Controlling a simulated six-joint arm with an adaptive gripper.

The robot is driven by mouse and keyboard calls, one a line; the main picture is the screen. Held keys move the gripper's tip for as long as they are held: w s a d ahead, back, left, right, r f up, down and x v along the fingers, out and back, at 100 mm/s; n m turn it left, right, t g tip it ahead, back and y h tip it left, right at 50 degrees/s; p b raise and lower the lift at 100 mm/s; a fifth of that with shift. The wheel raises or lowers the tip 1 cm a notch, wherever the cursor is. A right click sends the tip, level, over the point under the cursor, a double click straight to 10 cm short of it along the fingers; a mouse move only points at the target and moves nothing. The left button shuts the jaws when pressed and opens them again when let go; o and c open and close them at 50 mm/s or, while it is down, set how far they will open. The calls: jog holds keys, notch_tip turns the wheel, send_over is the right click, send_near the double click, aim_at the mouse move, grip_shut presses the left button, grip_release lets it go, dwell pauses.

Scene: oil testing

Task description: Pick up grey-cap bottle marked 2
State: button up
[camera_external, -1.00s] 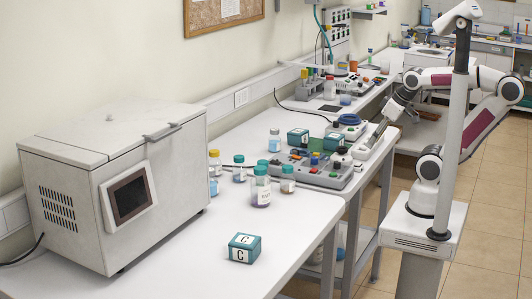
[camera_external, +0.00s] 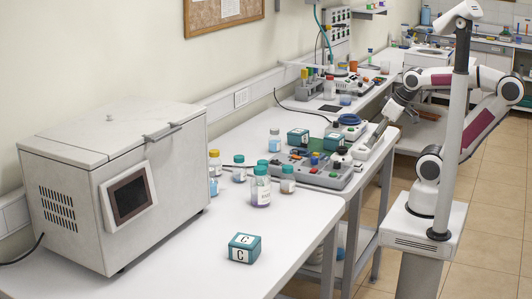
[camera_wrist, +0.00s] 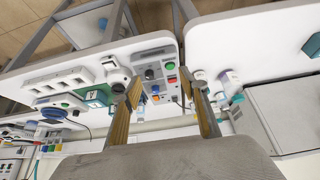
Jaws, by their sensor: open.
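A small bottle with a greyish cap and pale blue contents (camera_external: 274,141) stands upright on the white bench, behind the control panel's left end. No number 2 can be read on it at this size. My gripper (camera_external: 376,134) is at the bench's right side, beside the panel and well apart from that bottle. In the wrist view my gripper (camera_wrist: 165,84) is open, with nothing between its fingers. Small bottles (camera_wrist: 231,78) show to the right of the fingers there; their marks are not readable.
A control panel (camera_external: 325,174) with coloured buttons lies near the gripper. Teal-capped bottles (camera_external: 261,188) and a yellow-capped one (camera_external: 214,162) stand to its left. A teal block marked C (camera_external: 244,248) lies in front. A large grey machine (camera_external: 75,185) fills the bench's left end.

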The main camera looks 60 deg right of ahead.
jog(key=shift+o, duration=0.6)
jog(key=shift+w, duration=0.1)
jog(key=w+d+r+t+h, duration=0.1)
jog(key=w+d+r+t, duration=0.1)
jog(key=w+d, duration=0.6)
jog(key=w+d+r+t+h, duration=0.15)
jog(key=w+d, duration=0.25)
jog(key=w, duration=0.9)
jog(key=w+d+r+t+h, duration=0.15)
jog(key=w+d, duration=0.35)
jog(key=w, duration=0.5)
jog(key=w+d+f+n+t+y, duration=0.1)
jog(key=w+d+f+t+y, duration=0.15)
jog(key=w, duration=0.55)
jog(key=w+d+f+n+y, duration=0.1)
jog(key=f+y, duration=0.4)
jog(key=f, duration=0.6)
jog(key=shift+w+d+f+n, duration=0.4)
jog(key=shift+w+n, duration=0.3)
jog(key=shift+w, duration=0.5)
jog(key=shift+w+y, duration=0.1)
jog(key=shift+y, duration=0.15)
